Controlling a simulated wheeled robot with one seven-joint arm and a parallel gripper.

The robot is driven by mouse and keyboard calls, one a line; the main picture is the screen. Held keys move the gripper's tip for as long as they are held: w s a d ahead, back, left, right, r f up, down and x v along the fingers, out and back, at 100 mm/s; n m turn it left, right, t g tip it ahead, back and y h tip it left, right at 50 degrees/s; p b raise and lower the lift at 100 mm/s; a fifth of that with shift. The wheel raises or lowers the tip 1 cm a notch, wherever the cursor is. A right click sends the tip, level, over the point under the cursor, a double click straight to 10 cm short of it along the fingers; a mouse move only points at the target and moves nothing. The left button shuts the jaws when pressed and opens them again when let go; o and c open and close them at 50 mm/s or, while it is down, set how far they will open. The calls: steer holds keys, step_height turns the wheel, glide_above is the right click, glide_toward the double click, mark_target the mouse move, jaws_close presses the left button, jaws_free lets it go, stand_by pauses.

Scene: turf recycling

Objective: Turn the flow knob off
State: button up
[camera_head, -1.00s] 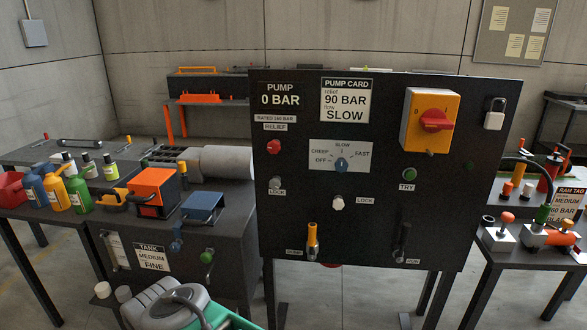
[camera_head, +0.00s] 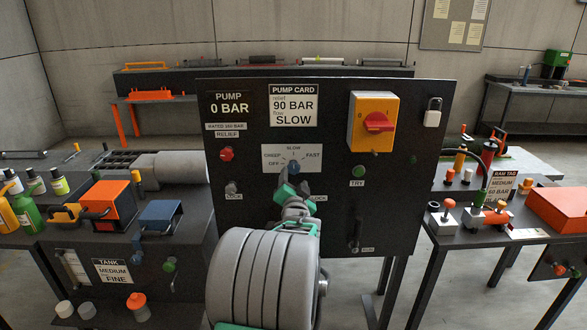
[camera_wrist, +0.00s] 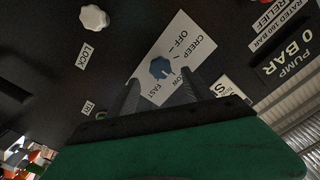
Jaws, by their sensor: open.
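The blue flow knob (camera_head: 294,166) sits on a white dial plate (camera_head: 270,156) on the dark pump panel (camera_head: 330,200). The plate reads OFF, CREEP, SLOW and FAST. I cannot tell for sure which mark the knob points to. My gripper (camera_head: 289,178) is in front of the panel, just below the knob. In the wrist view the blue knob (camera_wrist: 160,68) shows just beyond the tips of my open gripper (camera_wrist: 161,88), roughly between the two dark fingers. The fingers hold nothing. I cannot tell whether they touch the plate.
A red relief knob (camera_head: 226,154) is left of the dial. A white lock knob shows in the wrist view (camera_wrist: 94,17). An orange-yellow switch (camera_head: 371,121) with a red handle is at the upper right, above a green TRY button (camera_head: 358,171). Benches stand on both sides.

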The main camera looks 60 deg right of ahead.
mark_target(293, 170)
steer(key=p+x, duration=0.1)
steer(key=x, duration=0.5)
steer(key=shift+w+d+p, duration=0.15)
steer(key=shift+p, duration=0.15)
jaws_close()
